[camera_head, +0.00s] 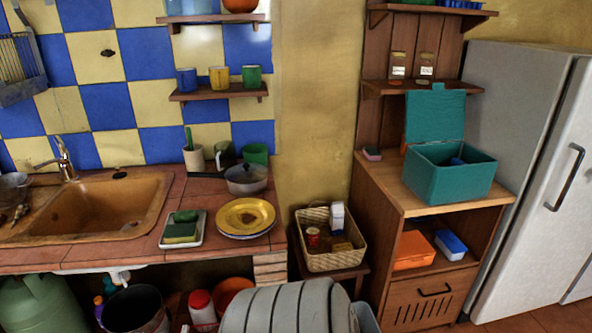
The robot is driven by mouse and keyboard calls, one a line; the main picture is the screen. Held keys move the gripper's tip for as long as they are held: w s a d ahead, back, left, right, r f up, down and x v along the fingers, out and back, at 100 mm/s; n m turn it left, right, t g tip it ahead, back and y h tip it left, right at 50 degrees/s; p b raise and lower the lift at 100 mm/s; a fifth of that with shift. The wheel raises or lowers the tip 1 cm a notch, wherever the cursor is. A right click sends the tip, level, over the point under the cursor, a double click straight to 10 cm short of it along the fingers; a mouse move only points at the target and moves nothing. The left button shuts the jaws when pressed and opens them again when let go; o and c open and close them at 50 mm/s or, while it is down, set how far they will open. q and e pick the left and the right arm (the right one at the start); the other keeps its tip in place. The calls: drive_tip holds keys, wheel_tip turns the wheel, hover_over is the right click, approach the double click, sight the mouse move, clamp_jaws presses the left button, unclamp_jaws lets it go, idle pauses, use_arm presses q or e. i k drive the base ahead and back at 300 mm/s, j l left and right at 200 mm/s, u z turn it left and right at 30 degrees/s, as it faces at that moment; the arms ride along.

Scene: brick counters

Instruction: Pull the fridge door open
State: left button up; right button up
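The white fridge (512,98) stands at the right edge of the head view, partly cut off by the frame. Its door (577,221) faces right and looks shut against the body, with a dark seam along its near edge. A dark upright handle (567,178) is fixed on the door. Neither of my grippers shows in this view, so nothing is seen touching the handle or door.
A wooden cabinet (436,286) with a teal open box (448,181) stands left of the fridge. A wicker basket (330,262) sits on a low stand beside it. A tiled counter (115,257) with a sink fills the left.

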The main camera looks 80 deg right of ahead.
sight(549, 242)
drive_tip(key=z, duration=4.1)
